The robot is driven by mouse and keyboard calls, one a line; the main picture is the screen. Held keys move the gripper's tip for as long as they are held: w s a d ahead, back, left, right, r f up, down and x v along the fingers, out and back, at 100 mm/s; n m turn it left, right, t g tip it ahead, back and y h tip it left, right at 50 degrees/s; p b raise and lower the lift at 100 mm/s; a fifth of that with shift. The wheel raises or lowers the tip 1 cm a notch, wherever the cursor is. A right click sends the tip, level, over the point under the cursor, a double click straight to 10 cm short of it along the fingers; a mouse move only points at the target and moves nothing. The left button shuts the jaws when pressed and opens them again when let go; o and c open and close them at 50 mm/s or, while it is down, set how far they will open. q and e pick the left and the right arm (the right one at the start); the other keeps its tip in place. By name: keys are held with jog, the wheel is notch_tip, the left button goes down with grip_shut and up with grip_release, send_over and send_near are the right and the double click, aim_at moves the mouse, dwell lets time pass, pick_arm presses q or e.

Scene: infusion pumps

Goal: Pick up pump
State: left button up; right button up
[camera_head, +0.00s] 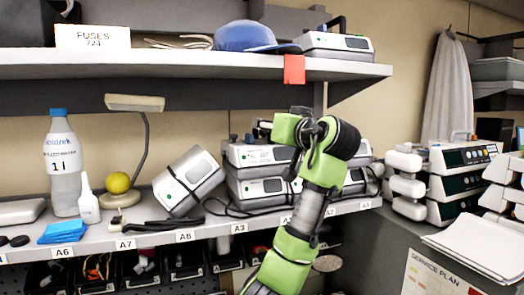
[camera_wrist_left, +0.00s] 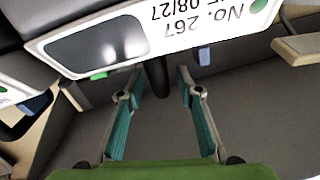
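Several grey-white pumps with small dark screens are in the head view. A stack of them (camera_head: 258,156) stands on the middle shelf, partly hidden behind my green arm. One pump (camera_head: 188,180) leans tilted to the left of the stack, and another pump (camera_head: 336,43) lies on the upper shelf. In the left wrist view a pump front (camera_wrist_left: 150,38) with a dark screen and label appears upside down, just beyond the fingertips. My right gripper is not in view.
The upper shelf (camera_head: 190,68) overhangs the stack, with a red tag (camera_head: 294,69) on its edge. A bottle (camera_head: 63,165), a lamp (camera_head: 131,150) and a blue cloth (camera_head: 62,232) stand left. More devices (camera_head: 462,158) and papers (camera_head: 480,245) are on the right.

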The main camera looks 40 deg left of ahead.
pick_arm(q)
jog(key=shift+w+a, duration=0.3)
jog(key=shift+a, duration=0.35)
jog(key=p+x, duration=0.4)
jog(key=shift+s+a+r+p, duration=0.1)
jog(key=shift+a+r+p, duration=0.1)
jog(key=shift+a+p, duration=0.1)
jog(key=shift+a+f, duration=0.2)
jog(key=shift+a, duration=0.05)
jog(key=shift+d, duration=0.2)
jog(key=shift+c, duration=1.2)
jog(key=c, duration=0.7)
grip_shut()
jog(key=shift+r, duration=0.25)
jog(key=shift+f, duration=0.1)
